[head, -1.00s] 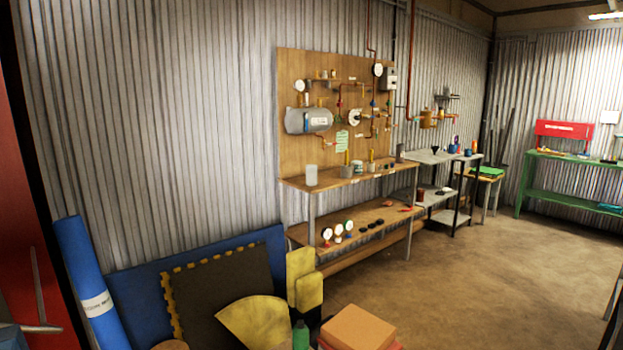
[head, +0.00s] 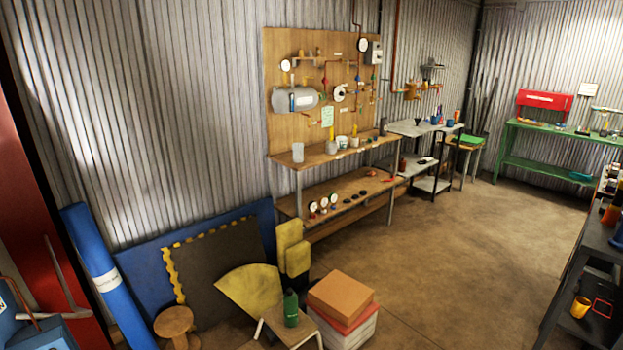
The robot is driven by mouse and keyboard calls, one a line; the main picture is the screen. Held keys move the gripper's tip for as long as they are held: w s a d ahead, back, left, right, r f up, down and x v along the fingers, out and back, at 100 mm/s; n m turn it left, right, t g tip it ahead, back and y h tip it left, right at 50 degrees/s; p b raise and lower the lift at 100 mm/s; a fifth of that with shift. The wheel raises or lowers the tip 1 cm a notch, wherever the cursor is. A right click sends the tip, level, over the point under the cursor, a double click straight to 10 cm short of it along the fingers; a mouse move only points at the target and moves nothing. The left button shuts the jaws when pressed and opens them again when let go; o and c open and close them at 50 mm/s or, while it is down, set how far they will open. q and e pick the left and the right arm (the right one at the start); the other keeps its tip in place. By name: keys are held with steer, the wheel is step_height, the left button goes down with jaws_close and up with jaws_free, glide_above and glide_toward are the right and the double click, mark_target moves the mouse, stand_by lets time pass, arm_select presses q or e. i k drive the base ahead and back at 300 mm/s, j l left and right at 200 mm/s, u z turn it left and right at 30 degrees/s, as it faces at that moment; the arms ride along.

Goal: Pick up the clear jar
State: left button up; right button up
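A pale, translucent jar (head: 298,152) stands upright at the left end of the upper shelf of the wooden workbench (head: 318,158), below the pegboard; it looks like the clear jar, though it is small at this distance. Neither of my grippers shows in the head view, so whether they are open or shut is hidden. Nothing touches the jar.
A dark shelf unit (head: 580,265) is at the right. The middle floor (head: 430,255) is clear.

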mark_target(297, 147)
steer(key=i+l+z, duration=0.3)
steer(key=i+z, duration=0.15)
steer(key=i+l+z, duration=0.1)
steer(key=i+z, duration=0.4)
steer(key=i+j+z, duration=0.1)
steer(key=i+z, duration=0.4)
steer(key=i, duration=1.1)
steer(key=i+u, duration=0.45)
steer(key=i, duration=0.3)
steer(key=i+l+u, duration=0.15)
steer(key=i+u, duration=0.3)
steer(key=i, duration=0.25)
steer(key=i+u, duration=0.2)
steer(key=u, duration=0.2)
steer(key=i+u, duration=0.45)
steer(key=u, duration=0.3)
steer(key=i+l+u, duration=0.2)
steer(key=u, duration=0.15)
steer(key=i+u, duration=0.15)
steer(key=u, duration=0.3)
steer(key=i+l+u, duration=0.15)
steer(key=u, duration=0.3)
steer(key=i+l+u, duration=0.15)
steer(key=u, duration=0.3)
